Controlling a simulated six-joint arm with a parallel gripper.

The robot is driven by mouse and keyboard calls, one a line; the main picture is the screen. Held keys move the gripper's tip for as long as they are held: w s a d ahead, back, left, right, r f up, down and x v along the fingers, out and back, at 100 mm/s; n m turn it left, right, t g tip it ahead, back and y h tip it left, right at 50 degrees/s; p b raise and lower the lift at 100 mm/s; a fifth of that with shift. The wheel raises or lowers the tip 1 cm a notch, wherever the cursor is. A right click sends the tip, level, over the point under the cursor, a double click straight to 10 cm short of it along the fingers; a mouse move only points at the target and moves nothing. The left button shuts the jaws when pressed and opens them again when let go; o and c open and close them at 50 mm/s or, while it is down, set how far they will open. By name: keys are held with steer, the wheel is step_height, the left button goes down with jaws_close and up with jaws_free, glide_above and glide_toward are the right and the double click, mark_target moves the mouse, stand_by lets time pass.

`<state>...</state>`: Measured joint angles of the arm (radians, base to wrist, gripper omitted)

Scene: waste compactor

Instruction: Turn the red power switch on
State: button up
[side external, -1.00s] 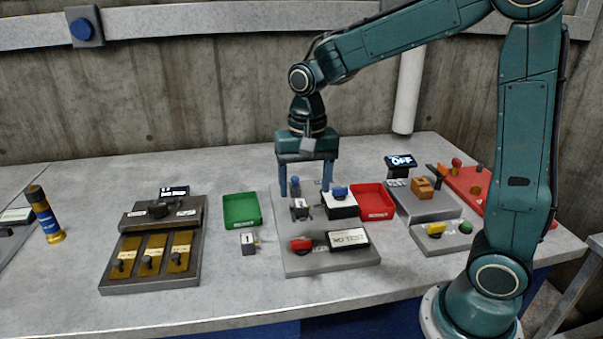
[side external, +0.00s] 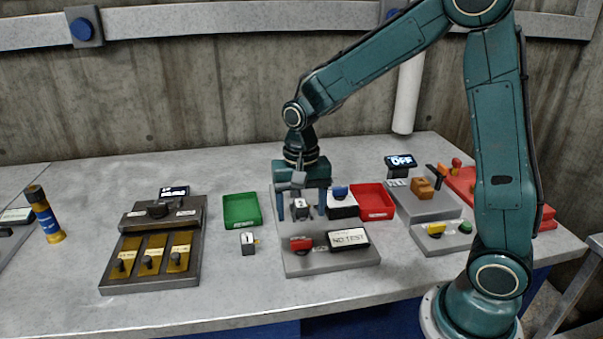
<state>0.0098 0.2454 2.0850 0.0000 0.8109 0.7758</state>
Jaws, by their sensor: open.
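A red switch knob (side external: 301,244) sits on the front left of the grey middle panel (side external: 318,266), beside a display reading "NO TEST" (side external: 348,238). A red box (side external: 466,187) at the far right carries a red knob (side external: 456,163); I cannot tell which red part is the power switch. My gripper (side external: 301,212) points down over the back of the middle panel, behind the front red knob and apart from it. Its two blue fingers are open, on either side of a small grey-white block (side external: 301,204). I cannot tell whether they touch it.
A green tray (side external: 241,224) and a small cube (side external: 248,243) lie to the left. A red tray (side external: 373,215) and a blue-topped white block (side external: 342,204) are right of the gripper. A display reading "OFF" (side external: 401,161) stands behind an orange part (side external: 422,188). A three-lever panel (side external: 150,275) is farther left.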

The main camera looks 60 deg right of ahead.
mark_target(302, 240)
step_height(302, 240, down, 8)
steer(key=shift+f, duration=0.25)
stand_by(0.4)
steer(key=c, duration=1)
